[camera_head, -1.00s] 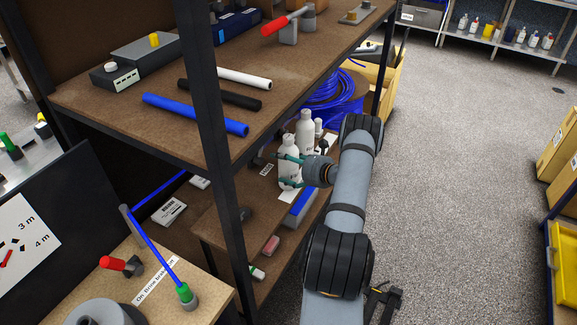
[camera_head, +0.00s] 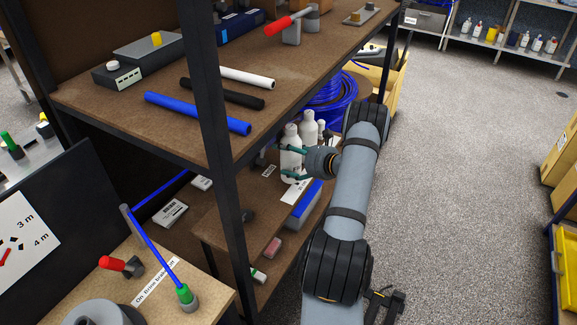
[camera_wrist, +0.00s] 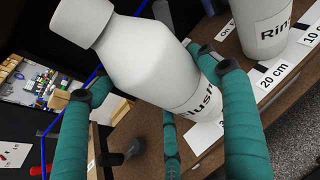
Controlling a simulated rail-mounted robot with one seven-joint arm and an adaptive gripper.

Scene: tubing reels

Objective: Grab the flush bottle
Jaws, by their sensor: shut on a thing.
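The flush bottle (camera_head: 291,138) is a white bottle with a white cap, at the front of the lower shelf. In the wrist view the flush bottle (camera_wrist: 150,62) fills the middle, its label reading partly "lush". My gripper (camera_head: 291,160) has its teal fingers closed around the bottle's body from the right. In the wrist view the fingers of my gripper (camera_wrist: 150,75) lie on both sides of it. The bottle appears slightly above the shelf; its base is partly hidden by a finger.
A second white bottle (camera_wrist: 265,28), labelled partly "Rin", stands close beside it. A blue tubing coil (camera_head: 330,100) lies behind. The upper shelf (camera_head: 195,150) overhangs, with a dark post (camera_head: 210,110) to the left. A blue-topped box (camera_head: 304,205) is in front. Floor at right is clear.

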